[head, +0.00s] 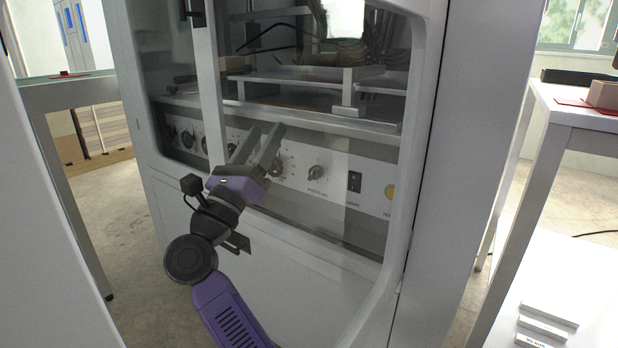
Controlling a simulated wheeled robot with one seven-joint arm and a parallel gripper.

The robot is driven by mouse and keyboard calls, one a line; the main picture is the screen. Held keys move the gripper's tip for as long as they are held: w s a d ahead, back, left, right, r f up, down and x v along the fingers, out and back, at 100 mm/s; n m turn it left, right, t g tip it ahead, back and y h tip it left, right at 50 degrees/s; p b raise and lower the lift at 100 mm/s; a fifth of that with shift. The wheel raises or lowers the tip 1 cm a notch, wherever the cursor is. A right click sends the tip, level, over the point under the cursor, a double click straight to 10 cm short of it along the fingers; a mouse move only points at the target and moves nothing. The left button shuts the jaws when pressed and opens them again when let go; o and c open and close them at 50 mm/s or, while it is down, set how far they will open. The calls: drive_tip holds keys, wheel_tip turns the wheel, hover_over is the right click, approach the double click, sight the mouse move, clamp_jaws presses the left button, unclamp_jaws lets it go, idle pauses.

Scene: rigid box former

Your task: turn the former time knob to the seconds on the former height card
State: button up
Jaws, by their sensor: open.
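The former's control panel (345,172) runs across the machine front behind a window frame, with a row of dark knobs. One knob (317,172) has a scale around it, and another knob (277,166) is just right of my gripper; more sit farther left. The labels are too small to read, so I cannot tell which is the time knob. My gripper (267,132) is open and empty, its two grey fingers pointing up and to the right in front of the panel. It covers part of the knob row. I cannot make out a height card.
A dark rocker switch (355,181) and a yellow button (389,192) sit on the panel's right. The machine's light frame (425,130) surrounds the opening. A white table (570,115) stands at the right, with pale stacked pieces (545,325) below it.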

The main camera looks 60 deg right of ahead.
drive_tip(key=s+d+f+m+g+y, duration=0.1)
drive_tip(key=d+f+y, duration=0.25)
drive_tip(key=f, duration=0.25)
drive_tip(key=s+d+f+m+g+y, duration=0.1)
drive_tip(key=s+d+f+y, duration=0.1)
drive_tip(key=f+y, duration=0.35)
drive_tip(key=d+f+h+b, duration=0.1)
drive_tip(key=d+h, duration=0.1)
drive_tip(key=d, duration=0.5)
drive_tip(key=shift+w, duration=0.3)
drive_tip(key=shift+c, duration=0.4)
drive_tip(key=shift+m, duration=0.3)
clamp_jaws()
